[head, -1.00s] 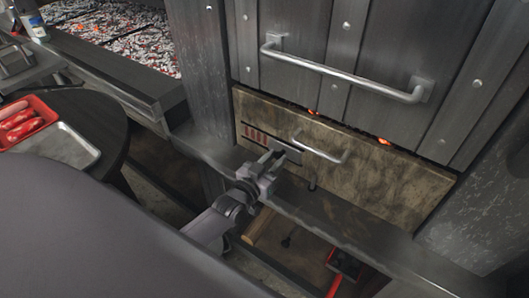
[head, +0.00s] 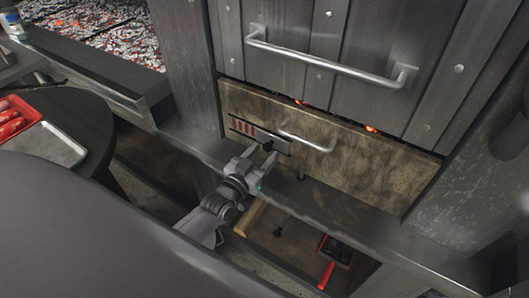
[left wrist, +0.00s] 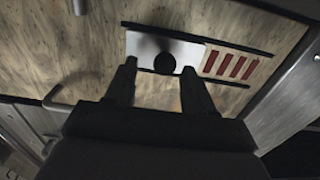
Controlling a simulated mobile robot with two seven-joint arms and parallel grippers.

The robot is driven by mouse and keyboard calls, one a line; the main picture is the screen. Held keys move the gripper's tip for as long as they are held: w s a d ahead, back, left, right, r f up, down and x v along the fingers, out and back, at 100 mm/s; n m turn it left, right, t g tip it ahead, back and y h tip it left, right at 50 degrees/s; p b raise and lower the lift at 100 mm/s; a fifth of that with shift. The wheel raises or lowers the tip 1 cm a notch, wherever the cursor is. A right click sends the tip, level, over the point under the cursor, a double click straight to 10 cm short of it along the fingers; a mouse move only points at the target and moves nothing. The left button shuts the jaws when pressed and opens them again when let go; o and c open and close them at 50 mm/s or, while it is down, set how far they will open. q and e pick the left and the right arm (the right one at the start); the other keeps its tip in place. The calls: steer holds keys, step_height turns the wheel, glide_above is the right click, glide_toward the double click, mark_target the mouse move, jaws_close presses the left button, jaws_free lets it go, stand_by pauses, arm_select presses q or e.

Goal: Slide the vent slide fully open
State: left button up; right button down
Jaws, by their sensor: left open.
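The vent slide is a pale metal plate (head: 264,135) in a dark slot on the tan drawer-like panel (head: 350,165). Red vent openings (head: 243,127) show to its left in the head view. In the left wrist view the plate (left wrist: 190,52) has a round dark knob (left wrist: 164,63), with the red openings (left wrist: 231,67) to its right. My left gripper (head: 262,154) is open in front of the slide. In the left wrist view its fingertips (left wrist: 159,67) appear on either side of the knob, apart from it. My right gripper is not in view.
A handle (head: 306,142) on the panel is close to the slide's right end. A large door handle (head: 330,66) is above. A grey ledge (head: 330,208) runs below the panel. A round table (head: 85,120) with a red tray stands at left.

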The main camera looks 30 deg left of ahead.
arm_select(q)
steer(key=s, duration=0.6)
steer(key=shift+a, duration=0.2)
steer(key=s+d+f+g, duration=0.3)
steer(key=s+f, duration=0.1)
steer(key=s, duration=0.4)
steer(key=s+d+f+m+g, duration=0.1)
steer(key=s+d+f+g, duration=0.2)
steer(key=s, duration=0.6)
steer(key=shift+s+f+g+h, duration=0.3)
steer(key=shift+f+g, duration=0.1)
steer(key=shift+g, duration=0.4)
stand_by(0.6)
